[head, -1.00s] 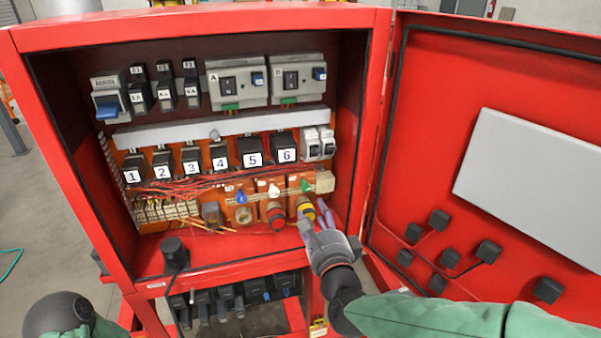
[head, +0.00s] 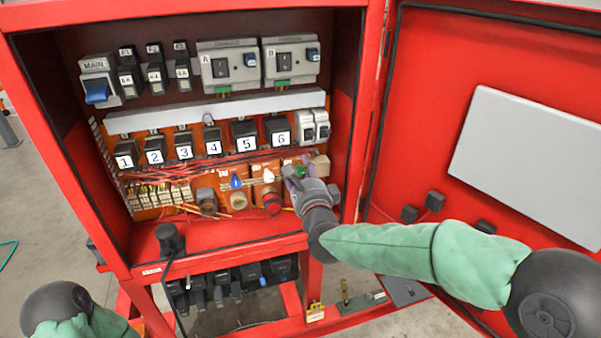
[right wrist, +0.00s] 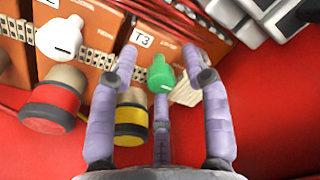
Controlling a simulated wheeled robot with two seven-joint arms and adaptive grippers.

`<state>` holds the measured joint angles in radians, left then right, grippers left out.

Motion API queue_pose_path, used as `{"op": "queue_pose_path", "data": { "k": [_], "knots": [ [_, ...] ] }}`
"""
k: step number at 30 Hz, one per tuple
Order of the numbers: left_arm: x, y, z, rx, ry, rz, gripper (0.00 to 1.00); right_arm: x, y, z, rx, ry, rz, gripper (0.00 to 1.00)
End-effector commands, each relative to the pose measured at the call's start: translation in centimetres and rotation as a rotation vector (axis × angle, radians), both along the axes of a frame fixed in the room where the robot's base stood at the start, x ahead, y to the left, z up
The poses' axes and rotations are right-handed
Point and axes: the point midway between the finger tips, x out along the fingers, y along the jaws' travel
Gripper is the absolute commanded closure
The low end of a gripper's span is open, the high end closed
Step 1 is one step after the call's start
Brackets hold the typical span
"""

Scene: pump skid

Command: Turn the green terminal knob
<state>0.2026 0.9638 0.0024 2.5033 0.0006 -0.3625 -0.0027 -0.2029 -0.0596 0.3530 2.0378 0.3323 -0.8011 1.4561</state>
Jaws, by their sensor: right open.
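The green terminal knob (head: 302,170) sits on the rightmost orange terminal block in the lower row of the red cabinet. In the right wrist view the green knob (right wrist: 161,75) lies between the spread fingers, below a T3 label. My right gripper (head: 298,183) is open just in front of the knob; its fingers (right wrist: 163,85) stand around it with visible gaps at the sides. I cannot tell whether the third, lower finger touches it. In the head view the gripper partly hides the block. My left arm shows at the lower left, but its gripper is out of view.
A white knob (head: 268,175) and a blue knob (head: 236,181) sit left of the green one. A red round plug (head: 272,200) and a yellow-banded plug (right wrist: 131,117) are close by. The cabinet's right wall and open red door (head: 440,130) stand to the right.

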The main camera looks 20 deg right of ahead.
Motion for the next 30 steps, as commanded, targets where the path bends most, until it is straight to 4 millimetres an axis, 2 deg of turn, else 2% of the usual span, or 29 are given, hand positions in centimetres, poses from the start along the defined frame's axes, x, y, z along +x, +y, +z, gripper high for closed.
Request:
{"op": "queue_pose_path", "data": {
  "k": [9,14,15,23,30],
  "knots": [
    [0.01,0.0,-0.01,0.0,0.0,0.0,1.0,0.21,-0.02,0.0,0.0,0.0,0.0,0.52],
    [0.0,0.0,-0.01,0.0,0.0,0.0,1.0,0.2,-0.02,0.0,0.0,0.0,0.0,0.98],
    [0.0,0.0,-0.01,0.0,0.0,0.0,1.0,0.2,-0.02,0.0,0.0,0.0,0.0,1.0],
    [0.01,0.0,-0.1,0.0,0.0,0.0,1.0,0.19,-0.02,-0.02,-0.008,-0.001,0.0,1.0],
    [0.0,0.0,-0.81,0.0,0.0,0.0,1.0,0.2,-0.02,-0.12,-0.089,-0.004,0.0,1.0]
  ]
}}
